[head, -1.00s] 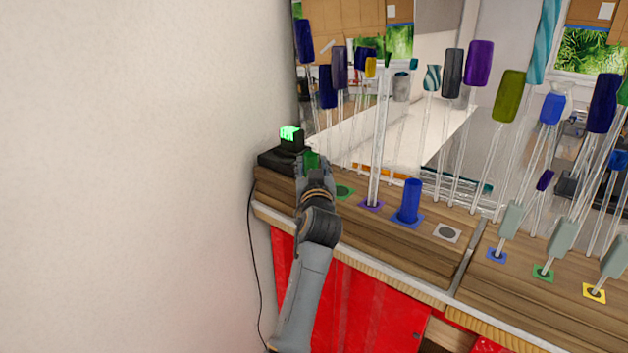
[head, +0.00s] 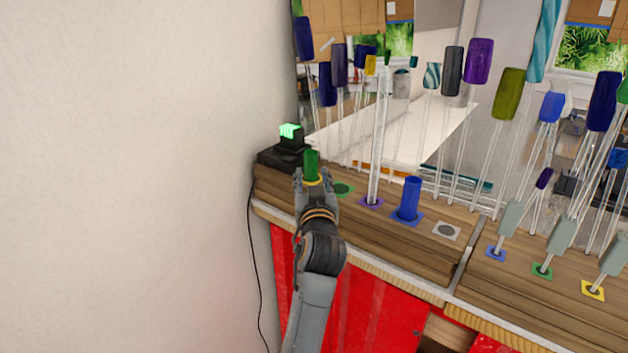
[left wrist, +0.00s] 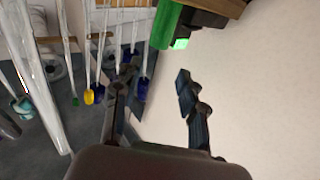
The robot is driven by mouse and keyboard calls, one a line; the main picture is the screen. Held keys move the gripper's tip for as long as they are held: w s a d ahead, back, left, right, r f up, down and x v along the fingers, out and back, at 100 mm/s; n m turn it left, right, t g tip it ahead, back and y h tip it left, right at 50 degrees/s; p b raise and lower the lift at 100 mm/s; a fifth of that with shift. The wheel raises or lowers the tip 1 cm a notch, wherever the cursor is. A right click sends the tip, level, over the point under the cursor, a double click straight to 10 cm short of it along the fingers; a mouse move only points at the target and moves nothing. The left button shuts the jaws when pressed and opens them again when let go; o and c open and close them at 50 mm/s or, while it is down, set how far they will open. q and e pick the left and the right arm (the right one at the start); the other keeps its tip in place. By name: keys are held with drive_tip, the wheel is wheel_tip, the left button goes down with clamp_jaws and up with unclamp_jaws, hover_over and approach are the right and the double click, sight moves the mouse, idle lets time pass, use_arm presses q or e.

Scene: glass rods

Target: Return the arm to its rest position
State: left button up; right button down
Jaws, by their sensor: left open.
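My left gripper (head: 313,176) is in the head view at the left end of the wooden shelf, just in front of a short green cylinder (head: 312,160). Its fingers are apart. My right gripper is not in view.
A black box with a glowing green block (head: 290,132) sits behind the cylinder by the wall (head: 130,170). To the right stand a clear glass rod (head: 378,140), a blue cylinder (head: 411,198) and several colour-tipped rods. Red cabinet fronts (head: 370,307) are below.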

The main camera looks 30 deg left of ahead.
use_arm(q)
drive_tip(key=shift+w+d+f, duration=0.1)
drive_tip(key=shift+d+f, duration=0.15)
drive_tip(key=shift+f, duration=0.1)
